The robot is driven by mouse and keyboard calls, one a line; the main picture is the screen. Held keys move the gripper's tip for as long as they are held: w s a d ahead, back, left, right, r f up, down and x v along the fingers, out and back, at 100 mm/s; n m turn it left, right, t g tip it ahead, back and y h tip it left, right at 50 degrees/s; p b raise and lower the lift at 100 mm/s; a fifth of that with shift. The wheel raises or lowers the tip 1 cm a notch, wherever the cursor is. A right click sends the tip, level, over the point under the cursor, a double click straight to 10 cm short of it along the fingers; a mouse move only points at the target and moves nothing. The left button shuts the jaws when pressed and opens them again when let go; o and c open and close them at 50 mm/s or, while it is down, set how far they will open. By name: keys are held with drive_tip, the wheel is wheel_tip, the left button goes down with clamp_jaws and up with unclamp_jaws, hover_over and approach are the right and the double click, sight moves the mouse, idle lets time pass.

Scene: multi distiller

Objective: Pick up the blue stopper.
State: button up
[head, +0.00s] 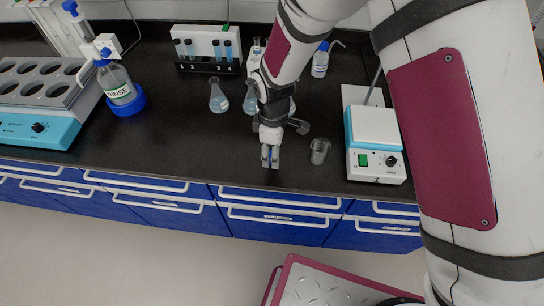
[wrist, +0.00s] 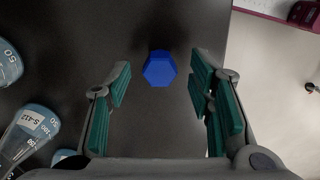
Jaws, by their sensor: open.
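The blue stopper (wrist: 160,69) shows in the wrist view as a small blue hexagonal shape on the black bench top, between and just beyond the two green-padded fingers. My gripper (wrist: 158,95) is open, with one finger to the left and one to the right of the stopper, apart from it. In the head view my gripper (head: 270,158) points down over the front part of the bench, and a bit of blue shows between its fingers. The height gap between fingertips and stopper cannot be told.
A glass beaker (head: 319,151) stands close right of my gripper, with a hotplate (head: 376,145) beyond it. Flasks (head: 218,97) stand behind, labelled ones also at left in the wrist view (wrist: 28,132). The bench's front edge is near. Bare bench (head: 170,140) lies to the left.

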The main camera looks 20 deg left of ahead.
drive_tip(key=shift+f, duration=1.1)
drive_tip(key=c, duration=0.8)
drive_tip(key=shift+r, duration=0.15)
